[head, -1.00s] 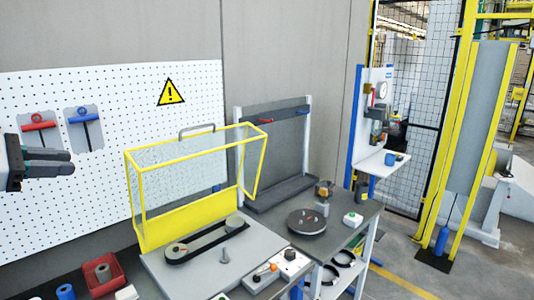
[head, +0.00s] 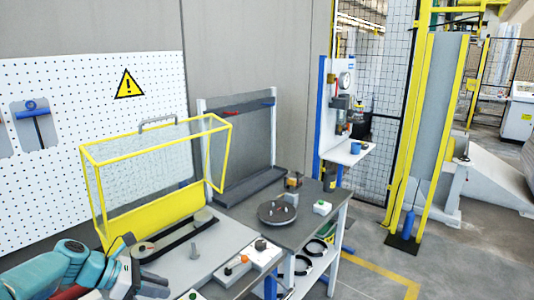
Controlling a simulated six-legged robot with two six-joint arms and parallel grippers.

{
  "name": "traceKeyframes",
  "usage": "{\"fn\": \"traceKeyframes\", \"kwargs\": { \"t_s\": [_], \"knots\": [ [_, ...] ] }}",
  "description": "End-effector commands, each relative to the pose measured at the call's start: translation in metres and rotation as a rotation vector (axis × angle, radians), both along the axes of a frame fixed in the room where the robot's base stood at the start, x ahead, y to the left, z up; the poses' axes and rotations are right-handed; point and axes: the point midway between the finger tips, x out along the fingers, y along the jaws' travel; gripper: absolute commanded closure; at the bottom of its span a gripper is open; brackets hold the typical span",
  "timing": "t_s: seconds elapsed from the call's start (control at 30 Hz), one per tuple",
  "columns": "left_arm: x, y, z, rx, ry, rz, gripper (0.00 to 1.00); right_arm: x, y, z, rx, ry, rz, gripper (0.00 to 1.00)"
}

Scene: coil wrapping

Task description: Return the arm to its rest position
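My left gripper (head: 152,284) is low in front of the bench, near the yellow-framed guard's lower front corner. Its fingers are small and seen edge-on, so I cannot tell whether they are apart. I see nothing clearly held in it. My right arm and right gripper are not in view.
The yellow-framed guard (head: 160,214) stands tilted open over the belt plate. A control box (head: 236,266) and a round dark turntable (head: 277,212) sit to its right. A blue-handled tool (head: 31,113) hangs on the pegboard (head: 60,190).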

Motion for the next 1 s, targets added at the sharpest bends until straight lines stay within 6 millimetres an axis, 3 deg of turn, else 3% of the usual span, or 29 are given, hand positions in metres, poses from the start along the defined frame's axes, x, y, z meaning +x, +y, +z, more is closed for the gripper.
{"fn": "traceKeyframes", "kwargs": {
  "t_s": [0.03, 0.1, 0.27, 0.4, 0.5, 0.6, 0.67, 0.73, 0.8, 1.0],
  "knots": [
    [-0.011, -0.021, -0.041, 0.024, 0.041, -0.051, 0.77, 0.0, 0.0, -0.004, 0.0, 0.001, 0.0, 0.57],
    [-0.03, -0.046, -0.092, 0.074, 0.077, -0.126, 0.77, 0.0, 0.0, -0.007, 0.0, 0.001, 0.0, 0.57],
    [-0.096, -0.097, -0.198, 0.203, 0.113, -0.358, 0.77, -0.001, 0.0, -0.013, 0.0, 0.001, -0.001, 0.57],
    [-0.182, -0.131, -0.273, 0.316, 0.069, -0.65, 0.77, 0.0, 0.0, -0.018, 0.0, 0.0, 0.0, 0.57],
    [-0.256, -0.147, -0.311, 0.383, -0.039, -0.923, 0.77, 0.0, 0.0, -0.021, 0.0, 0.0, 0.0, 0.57],
    [-0.321, -0.153, -0.326, 0.437, -0.252, -1.22, 0.77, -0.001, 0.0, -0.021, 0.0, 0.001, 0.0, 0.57],
    [-0.336, -0.153, -0.326, 0.479, -0.406, -1.348, 0.77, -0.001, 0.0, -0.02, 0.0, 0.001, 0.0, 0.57],
    [-0.335, -0.153, -0.325, 0.542, -0.58, -1.457, 0.77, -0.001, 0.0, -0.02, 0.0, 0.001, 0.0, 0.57],
    [-0.318, -0.151, -0.326, 0.622, -0.72, -1.52, 0.77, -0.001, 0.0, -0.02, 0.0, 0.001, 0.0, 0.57],
    [-0.306, -0.149, -0.327, 0.679, -0.826, -1.595, 0.77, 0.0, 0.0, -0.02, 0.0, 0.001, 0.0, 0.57]
  ]
}}
